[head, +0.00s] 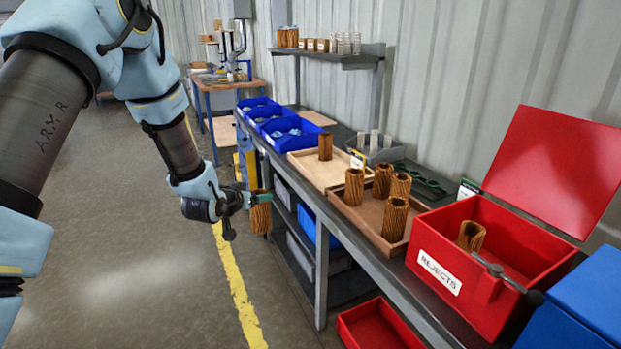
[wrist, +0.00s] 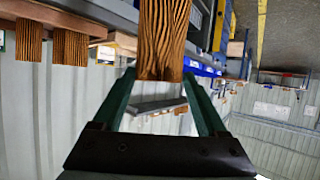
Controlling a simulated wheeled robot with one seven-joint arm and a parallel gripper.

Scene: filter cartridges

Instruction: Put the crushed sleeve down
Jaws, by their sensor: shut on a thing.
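My gripper (head: 250,200) is shut on a brown pleated sleeve (head: 261,217), held upright in the air over the floor, left of the bench's front edge. In the wrist view the sleeve (wrist: 163,38) sits between the two green fingers (wrist: 160,76). Its visible side looks straight; I cannot tell from here whether it is crushed. The red REJECTS box (head: 437,271) stands on the near end of the bench with its lid open. One sleeve (head: 470,236) with an uneven top is inside it.
A brown wooden tray (head: 372,236) on the bench holds several upright sleeves. Behind it a pale tray (head: 315,172) holds one sleeve (head: 325,147) and has bare room. Blue bins (head: 290,134) stand farther back. A red crate (head: 380,325) sits low under the bench.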

